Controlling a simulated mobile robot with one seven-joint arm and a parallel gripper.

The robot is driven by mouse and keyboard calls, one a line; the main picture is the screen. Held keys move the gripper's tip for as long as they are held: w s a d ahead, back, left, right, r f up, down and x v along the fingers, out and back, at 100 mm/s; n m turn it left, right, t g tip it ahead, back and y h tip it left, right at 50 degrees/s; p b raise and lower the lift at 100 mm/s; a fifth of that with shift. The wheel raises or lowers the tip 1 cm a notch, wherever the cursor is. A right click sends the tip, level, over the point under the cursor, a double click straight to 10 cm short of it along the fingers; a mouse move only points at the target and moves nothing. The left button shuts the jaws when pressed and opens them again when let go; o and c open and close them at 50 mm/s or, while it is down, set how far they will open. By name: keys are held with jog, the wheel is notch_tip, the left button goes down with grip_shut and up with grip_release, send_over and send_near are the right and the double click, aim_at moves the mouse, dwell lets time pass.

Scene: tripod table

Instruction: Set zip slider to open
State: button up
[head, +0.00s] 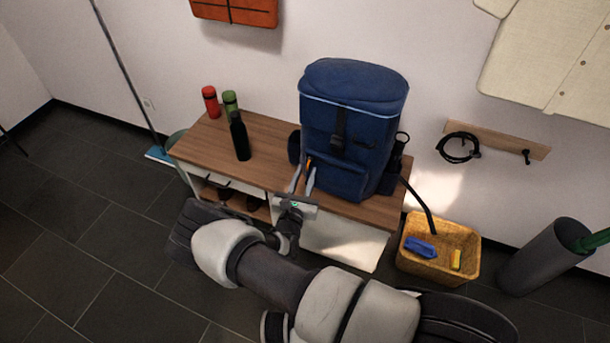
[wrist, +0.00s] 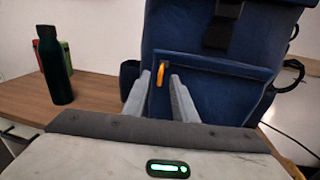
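The blue backpack (head: 352,115) stands upright on the wooden bench and fills the upper right of the wrist view (wrist: 220,100). An orange zip slider (wrist: 162,73) hangs at the upper left end of its front pocket (wrist: 222,88). The slider also shows as a small orange spot in the head view (head: 309,161). My gripper (head: 305,172) is in front of the pocket's left side. In the wrist view my gripper (wrist: 160,76) has its fingers apart, with the slider showing between the fingertips. I cannot tell whether either finger touches it.
The wooden bench (head: 270,155) carries a black bottle (head: 240,138), a red bottle (head: 210,102) and a green bottle (head: 230,100) left of the backpack. A wicker basket (head: 412,266) stands on the floor at right. A dark strap hangs from the backpack towards it.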

grip_shut()
dwell(1.4)
